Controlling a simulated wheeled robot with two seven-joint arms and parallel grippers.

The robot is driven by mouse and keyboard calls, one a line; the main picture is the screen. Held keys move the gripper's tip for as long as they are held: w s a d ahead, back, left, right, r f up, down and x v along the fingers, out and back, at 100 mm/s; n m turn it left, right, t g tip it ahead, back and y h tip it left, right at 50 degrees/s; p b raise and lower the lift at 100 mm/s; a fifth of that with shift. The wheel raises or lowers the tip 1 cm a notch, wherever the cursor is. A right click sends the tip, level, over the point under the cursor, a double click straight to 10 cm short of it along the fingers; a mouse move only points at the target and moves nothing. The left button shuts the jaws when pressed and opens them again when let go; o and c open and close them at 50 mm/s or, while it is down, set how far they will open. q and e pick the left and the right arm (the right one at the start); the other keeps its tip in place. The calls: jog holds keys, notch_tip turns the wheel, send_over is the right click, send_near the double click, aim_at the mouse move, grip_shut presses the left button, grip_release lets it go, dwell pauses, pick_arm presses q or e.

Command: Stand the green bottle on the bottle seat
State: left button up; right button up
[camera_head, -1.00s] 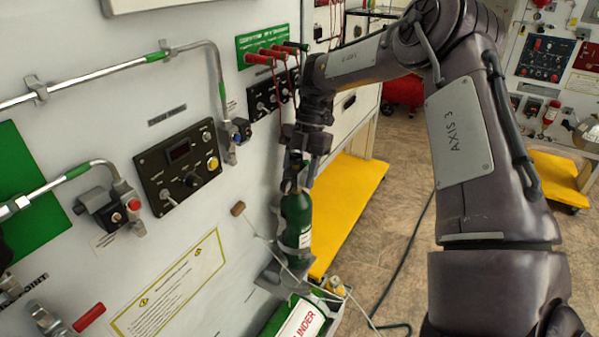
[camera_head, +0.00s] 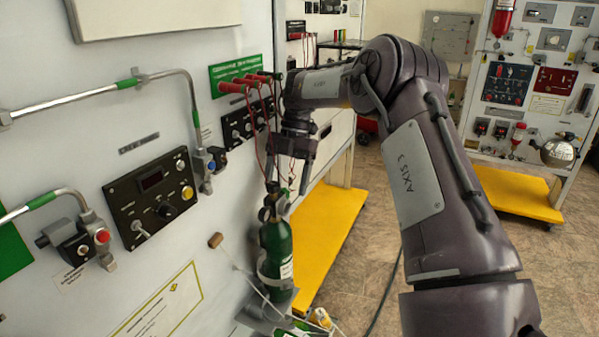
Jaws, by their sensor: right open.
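The green bottle (camera_head: 276,262) stands upright on the bottle seat (camera_head: 268,314), close against the white panel, with a light band around its body. The seat is a grey bracket low on the panel, and the bottle hides part of it. My right gripper (camera_head: 287,188) is above the bottle, pointing down, its fingers spread. It is open around or just over the bottle's neck and valve; whether the fingers touch it I cannot tell. My left gripper is not in view.
Red-handled plugs with red cables (camera_head: 245,84) hang from the panel near my right gripper. A thin pale cord (camera_head: 238,262) crosses beside the bottle. A yellow platform (camera_head: 330,235) lies behind, with floor to its right.

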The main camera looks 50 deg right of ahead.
jog(key=w+d+b, duration=0.1)
jog(key=w+d, duration=0.1)
jog(key=d, duration=0.6)
jog(key=shift+a, duration=0.1)
